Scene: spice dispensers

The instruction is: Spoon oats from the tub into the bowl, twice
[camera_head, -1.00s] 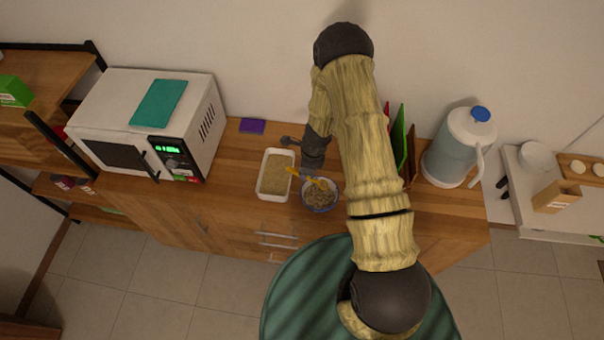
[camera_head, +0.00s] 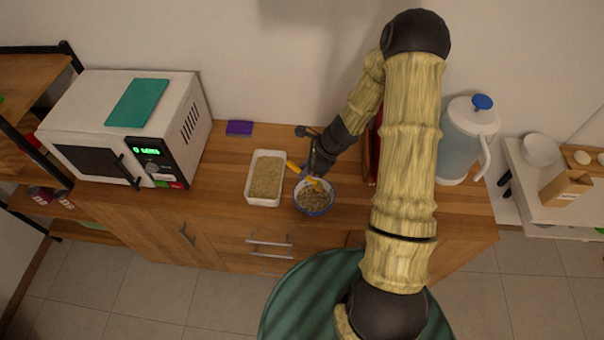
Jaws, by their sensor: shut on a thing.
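The white rectangular tub (camera_head: 250,195) of pale oats stands on the wooden counter. The small blue-rimmed bowl (camera_head: 329,207) is just right of it and holds a brownish heap. My gripper (camera_head: 309,174) is at the bowl's back left edge, shut on a spoon with a yellow-orange handle (camera_head: 293,167). The spoon's orange lower part (camera_head: 317,185) is over or in the bowl; I cannot tell whether it touches the contents. Whether the spoon carries oats is too small to tell.
A white microwave (camera_head: 75,115) with a teal board on top stands left, a purple box (camera_head: 239,128) behind the tub. A clear jug with a blue lid (camera_head: 465,140) stands right, beyond my arm. Upright boards are partly hidden behind my arm. Counter left of the tub is free.

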